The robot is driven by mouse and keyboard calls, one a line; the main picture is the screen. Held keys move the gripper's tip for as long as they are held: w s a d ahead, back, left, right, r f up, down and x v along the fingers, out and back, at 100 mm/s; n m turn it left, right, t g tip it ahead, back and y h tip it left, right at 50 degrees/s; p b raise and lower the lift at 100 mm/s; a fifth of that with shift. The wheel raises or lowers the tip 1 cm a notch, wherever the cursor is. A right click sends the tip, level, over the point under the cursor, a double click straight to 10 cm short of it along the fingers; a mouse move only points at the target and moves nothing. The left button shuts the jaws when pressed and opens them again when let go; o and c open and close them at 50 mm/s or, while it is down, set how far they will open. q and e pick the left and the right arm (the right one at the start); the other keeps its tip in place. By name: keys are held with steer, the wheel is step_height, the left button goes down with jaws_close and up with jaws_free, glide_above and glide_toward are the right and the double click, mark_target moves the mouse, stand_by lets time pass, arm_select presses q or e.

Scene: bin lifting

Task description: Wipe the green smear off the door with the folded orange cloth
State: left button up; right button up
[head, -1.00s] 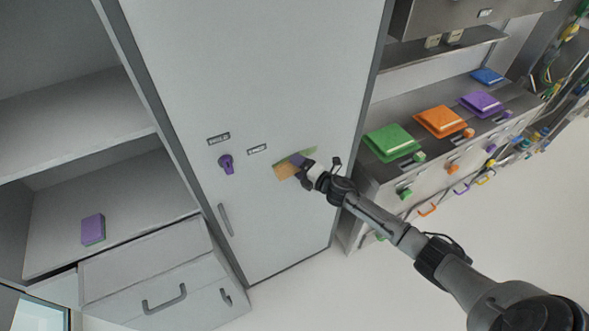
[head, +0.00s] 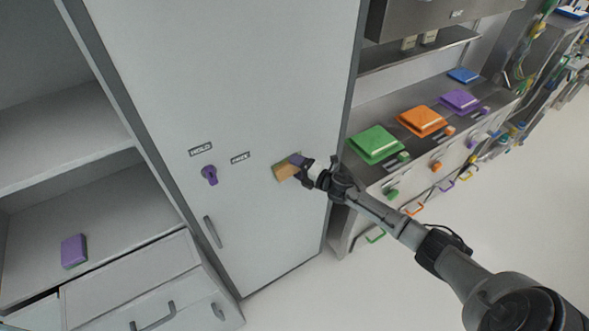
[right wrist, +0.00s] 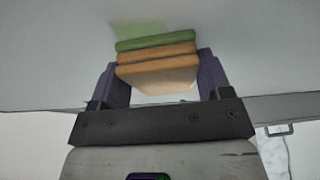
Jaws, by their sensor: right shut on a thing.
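The folded orange cloth (head: 284,172) is against the grey cabinet door (head: 250,90), right of the purple knob. My right gripper (head: 298,164) is shut on it. In the right wrist view the cloth (right wrist: 157,65) sits between the two purple fingers (right wrist: 158,80), with a green band along its door-side edge. A faint pale green smear (right wrist: 138,30) shows on the door just beyond the cloth in that view. In the head view the cloth and gripper hide most of that spot, and little green shows around them. My left gripper is out of view.
A purple knob (head: 209,175) and a door handle (head: 212,232) are left of the cloth. A purple block (head: 74,251) lies on the open shelf at left. A counter at right holds green (head: 375,144), orange (head: 422,120) and purple (head: 461,99) pads.

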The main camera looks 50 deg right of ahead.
mark_target(305, 155)
steer(key=d, duration=0.2)
steer(key=s+d+b, duration=0.1)
steer(key=d, duration=0.1)
steer(key=d+b, duration=0.1)
steer(key=d, duration=0.1)
steer(key=shift+s+d, duration=0.2)
steer(key=shift+s, duration=0.1)
stand_by(0.3)
steer(key=shift+a, duration=0.15)
